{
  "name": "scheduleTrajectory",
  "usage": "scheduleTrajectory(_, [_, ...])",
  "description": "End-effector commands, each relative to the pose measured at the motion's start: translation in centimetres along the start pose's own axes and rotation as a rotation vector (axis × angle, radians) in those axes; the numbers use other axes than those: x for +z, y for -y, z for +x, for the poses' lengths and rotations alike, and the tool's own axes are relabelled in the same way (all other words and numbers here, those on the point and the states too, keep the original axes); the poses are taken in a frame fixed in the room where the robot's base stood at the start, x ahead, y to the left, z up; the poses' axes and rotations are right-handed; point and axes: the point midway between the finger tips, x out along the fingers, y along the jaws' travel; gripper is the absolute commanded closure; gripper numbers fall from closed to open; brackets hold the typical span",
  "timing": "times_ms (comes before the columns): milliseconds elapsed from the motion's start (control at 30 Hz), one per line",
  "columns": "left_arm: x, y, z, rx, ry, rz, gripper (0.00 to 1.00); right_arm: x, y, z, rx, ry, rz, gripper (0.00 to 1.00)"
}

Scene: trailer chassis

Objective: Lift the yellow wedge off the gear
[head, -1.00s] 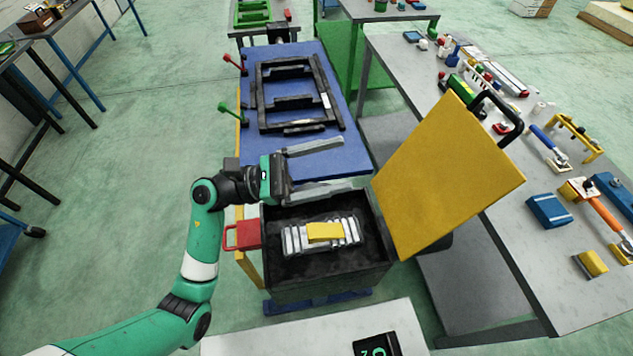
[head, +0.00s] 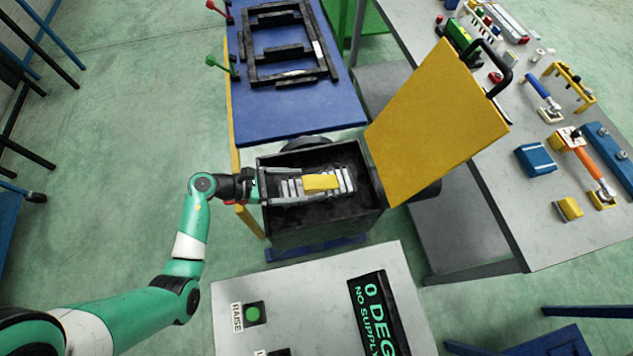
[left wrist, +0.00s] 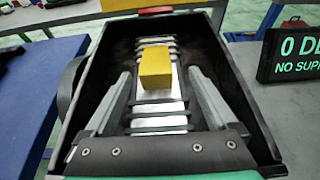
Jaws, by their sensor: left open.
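The yellow wedge (head: 321,182) lies on top of the silver ribbed gear (head: 347,180) inside an open black box (head: 315,224). In the left wrist view the wedge (left wrist: 155,68) sits on the gear (left wrist: 158,107), ahead of and between my fingers. My left gripper (head: 295,185) is open and reaches into the box from its left side. In the left wrist view its two grey fingers (left wrist: 160,100) lie on either side of the gear, with nothing held. I cannot tell whether they touch the gear. My right gripper is not in view.
The box's yellow lid (head: 440,125) stands open at its right. A blue table (head: 290,118) with a black frame (head: 290,45) is behind. A grey bench (head: 500,180) with tools is right. A grey panel (head: 310,290) with a green button and a display is in front.

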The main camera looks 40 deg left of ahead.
Motion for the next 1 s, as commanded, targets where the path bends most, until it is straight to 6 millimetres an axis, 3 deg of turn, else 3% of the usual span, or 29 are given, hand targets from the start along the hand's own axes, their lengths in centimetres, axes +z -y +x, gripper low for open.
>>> scheduleTrajectory(133, [0.1,-0.1,0.9,-0.002,0.001,0.001,0.09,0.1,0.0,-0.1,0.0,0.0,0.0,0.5])
scheduleTrajectory(400, [0.1,-0.6,5.0,-0.002,0.001,0.001,0.09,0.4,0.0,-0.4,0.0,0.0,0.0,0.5])
scheduleTrajectory(633, [0.2,-0.6,5.2,0.001,0.001,0.001,0.09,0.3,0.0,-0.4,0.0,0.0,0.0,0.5])
scheduleTrajectory(1000, [0.2,-0.6,5.1,0.0,0.002,0.0,0.74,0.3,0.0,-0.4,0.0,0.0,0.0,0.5])
